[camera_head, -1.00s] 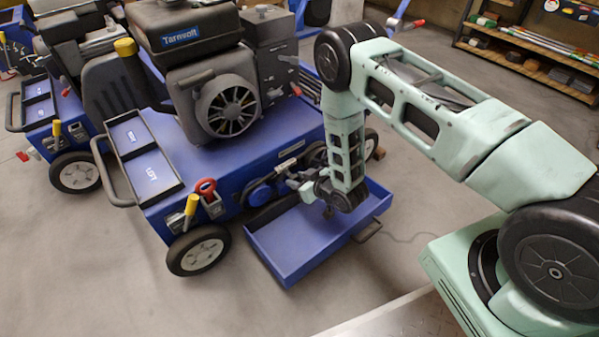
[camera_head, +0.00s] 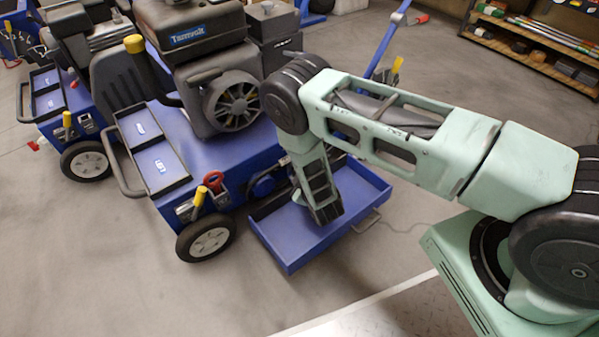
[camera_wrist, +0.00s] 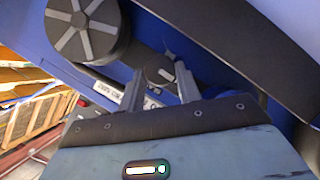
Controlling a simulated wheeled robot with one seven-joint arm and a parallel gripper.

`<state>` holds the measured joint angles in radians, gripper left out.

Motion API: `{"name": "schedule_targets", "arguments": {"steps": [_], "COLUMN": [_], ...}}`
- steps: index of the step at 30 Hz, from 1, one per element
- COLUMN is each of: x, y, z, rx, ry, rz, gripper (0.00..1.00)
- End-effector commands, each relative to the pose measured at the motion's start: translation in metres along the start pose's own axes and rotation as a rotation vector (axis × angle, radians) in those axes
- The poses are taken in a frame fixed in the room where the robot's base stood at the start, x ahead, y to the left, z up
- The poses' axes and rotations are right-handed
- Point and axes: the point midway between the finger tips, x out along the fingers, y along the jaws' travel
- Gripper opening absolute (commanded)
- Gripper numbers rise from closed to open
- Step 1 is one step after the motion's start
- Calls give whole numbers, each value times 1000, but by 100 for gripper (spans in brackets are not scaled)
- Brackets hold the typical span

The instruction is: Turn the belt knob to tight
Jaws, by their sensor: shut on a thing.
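The belt knob (camera_wrist: 158,69) is a dark round knob with a short white mark on its face, on the blue machine's side in the wrist view. My gripper (camera_wrist: 160,73) has one finger on each side of it and is shut on it. The white mark slants toward the lower right. A pale label strip with dark lettering (camera_wrist: 105,89) lies beside the knob, partly behind a finger; I cannot read it. In the head view, my arm hides the knob and the fingertips. The blue aerator (camera_head: 185,135) stands left of my arm.
A dark spoked pulley (camera_wrist: 82,27) sits close to my gripper, up and left in the wrist view. A blue open tray (camera_head: 290,252) extends below my wrist. A red-handled part (camera_head: 213,180) and a yellow grip (camera_head: 199,196) stand near the front wheel (camera_head: 206,242). Floor in front is clear.

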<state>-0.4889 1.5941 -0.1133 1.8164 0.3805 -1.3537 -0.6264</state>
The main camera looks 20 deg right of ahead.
Motion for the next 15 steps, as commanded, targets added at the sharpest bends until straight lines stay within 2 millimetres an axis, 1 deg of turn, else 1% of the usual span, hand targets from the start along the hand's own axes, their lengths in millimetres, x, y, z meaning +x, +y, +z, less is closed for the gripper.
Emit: {"name": "schedule_targets", "arguments": {"steps": [5,15], "x": [-1,-1], "y": [-1,-2], "z": [2,2], "rx": [-30,-36], "ry": [-7,-9], "rz": [12,16], "gripper": [11,11]}}
